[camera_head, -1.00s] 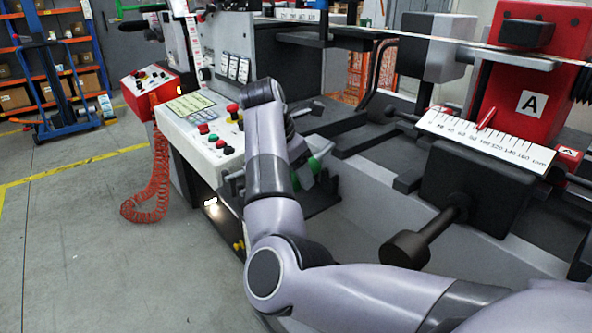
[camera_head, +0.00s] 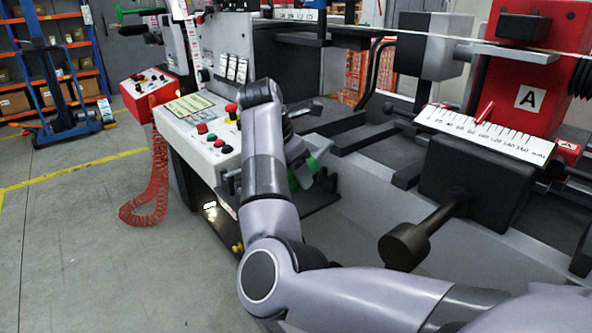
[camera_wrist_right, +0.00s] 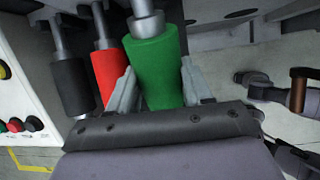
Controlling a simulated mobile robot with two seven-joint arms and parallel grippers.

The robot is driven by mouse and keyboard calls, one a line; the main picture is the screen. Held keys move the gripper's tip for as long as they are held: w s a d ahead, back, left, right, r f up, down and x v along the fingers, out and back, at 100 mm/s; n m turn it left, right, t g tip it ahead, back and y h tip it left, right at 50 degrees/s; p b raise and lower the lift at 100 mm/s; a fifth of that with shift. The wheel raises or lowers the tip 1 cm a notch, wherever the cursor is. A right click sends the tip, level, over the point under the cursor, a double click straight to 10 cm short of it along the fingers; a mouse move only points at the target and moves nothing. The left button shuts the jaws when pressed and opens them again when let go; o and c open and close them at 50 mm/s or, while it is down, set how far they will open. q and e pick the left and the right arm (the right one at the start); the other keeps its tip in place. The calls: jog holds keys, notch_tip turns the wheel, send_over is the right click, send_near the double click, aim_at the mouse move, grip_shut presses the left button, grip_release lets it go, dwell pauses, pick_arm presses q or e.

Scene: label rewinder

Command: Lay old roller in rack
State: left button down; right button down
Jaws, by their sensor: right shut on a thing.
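My right gripper (camera_wrist_right: 158,88) is shut on a green roller (camera_wrist_right: 155,62), with one finger on each side of it in the right wrist view. The roller has a pale metal shaft at its far end. A red roller (camera_wrist_right: 107,70) and a black roller (camera_wrist_right: 72,85) hang beside it to the left, on pale shafts. In the head view my forearm hides most of the gripper, and only bits of green (camera_head: 313,165) show behind it. I cannot tell where the rack's supports are or whether the green roller touches them. My left gripper is not in view.
A white control panel (camera_head: 205,135) with buttons stands left of my forearm. A dark crank-like shaft (camera_head: 405,245) sticks out from the machine on the right. A red coiled hose (camera_head: 152,195) hangs at the left. The grey floor (camera_head: 90,250) there is clear.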

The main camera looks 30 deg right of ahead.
aim_at(293, 189)
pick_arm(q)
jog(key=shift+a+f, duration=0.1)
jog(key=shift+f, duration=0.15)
pick_arm(e)
jog(key=shift+s+a+f+g+y, duration=0.1)
jog(key=shift+a+f, duration=0.05)
jog(key=shift+f, duration=0.45)
jog(key=shift+s+a+f+g+y, duration=0.1)
jog(key=shift+a+f, duration=0.1)
jog(key=shift+f, duration=0.45)
jog(key=shift+s+a+f+g+y, duration=0.1)
jog(key=shift+a+f, duration=0.05)
jog(key=shift+f, duration=0.45)
jog(key=c, duration=0.7)
grip_release()
jog(key=o, duration=0.3)
jog(key=shift+w+d+f, duration=0.15)
jog(key=shift+w+f, duration=0.2)
jog(key=shift+w, duration=0.05)
jog(key=shift+d, duration=0.1)
jog(key=shift+r, duration=0.35)
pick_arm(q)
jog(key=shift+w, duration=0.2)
pick_arm(e)
jog(key=shift+d, duration=0.15)
